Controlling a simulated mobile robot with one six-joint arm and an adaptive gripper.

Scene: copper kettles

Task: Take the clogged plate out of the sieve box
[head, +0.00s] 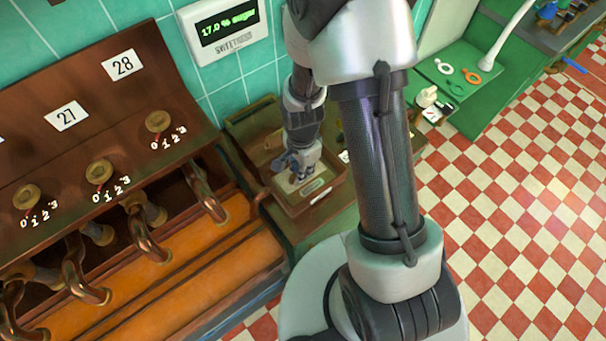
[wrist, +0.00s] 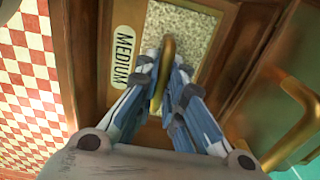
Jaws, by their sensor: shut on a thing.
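The sieve box (head: 318,205) is a brown wooden box on the green counter, right of the kettle bank in the head view. In the wrist view its wooden frame carries a label reading MEDIUM (wrist: 123,57). The clogged plate (wrist: 198,28) shows a speckled, grainy pale surface inside the frame. My gripper (wrist: 163,85) is shut on a brass loop handle (wrist: 168,52) that stands over the plate. In the head view my gripper (head: 302,168) reaches down into the box and hides part of it. I cannot tell whether the plate is raised.
A bank of copper pipes and dials (head: 100,172) stands to the left. A wall display (head: 228,27) reads about 17.0 %. A brass pipe (wrist: 295,125) passes at the right in the wrist view. A green counter (head: 450,75) holds small items at the right.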

